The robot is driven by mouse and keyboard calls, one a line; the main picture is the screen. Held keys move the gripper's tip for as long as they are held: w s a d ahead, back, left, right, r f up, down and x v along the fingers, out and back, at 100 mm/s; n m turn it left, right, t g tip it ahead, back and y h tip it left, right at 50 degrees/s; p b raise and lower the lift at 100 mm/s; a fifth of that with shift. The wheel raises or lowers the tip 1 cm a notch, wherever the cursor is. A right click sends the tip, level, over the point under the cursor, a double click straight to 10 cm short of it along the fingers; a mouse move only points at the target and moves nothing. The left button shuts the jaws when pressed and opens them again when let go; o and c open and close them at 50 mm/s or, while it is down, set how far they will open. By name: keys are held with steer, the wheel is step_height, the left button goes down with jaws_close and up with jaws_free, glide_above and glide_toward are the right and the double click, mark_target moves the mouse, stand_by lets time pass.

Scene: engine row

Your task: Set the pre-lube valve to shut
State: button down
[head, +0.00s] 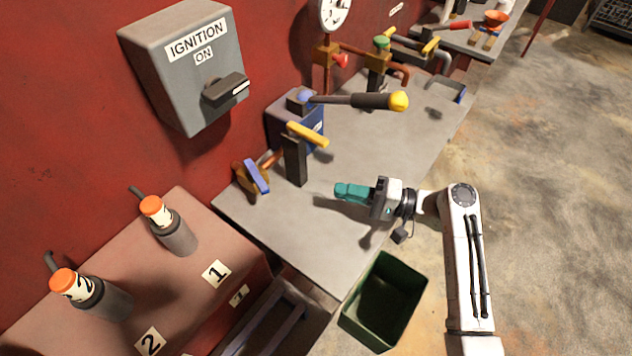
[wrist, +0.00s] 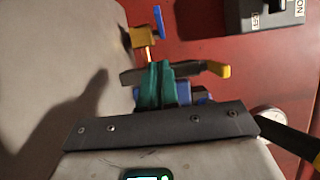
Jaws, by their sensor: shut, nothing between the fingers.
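No readable label names the pre-lube valve, so I cannot tell which one it is. In the head view a brass valve with a blue handle (head: 257,176) sits at the near left of the grey bench. Beside it stands a black post (head: 295,162) with a yellow handle (head: 308,135) on top. The blue handle also shows in the wrist view (wrist: 159,22), and so does the yellow handle (wrist: 218,69). My gripper (head: 340,191) is shut and empty over the bench, right of the post and apart from it. Its teal fingers (wrist: 156,72) hide part of the post in the wrist view.
A long black lever with a yellow knob (head: 398,101) reaches out from a blue box (head: 283,123) behind my gripper. Red (head: 341,61) and green (head: 381,42) valve handles are farther back. A green bin (head: 384,301) stands below the bench front. The middle bench top is clear.

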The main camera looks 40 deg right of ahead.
mark_target(268, 187)
steer(key=p+x, duration=0.2)
steer(key=x, duration=0.8)
steer(key=shift+r, duration=0.15)
steer(key=shift+a+p, duration=0.8)
steer(key=shift+a, duration=1.1)
steer(key=shift+w, duration=0.1)
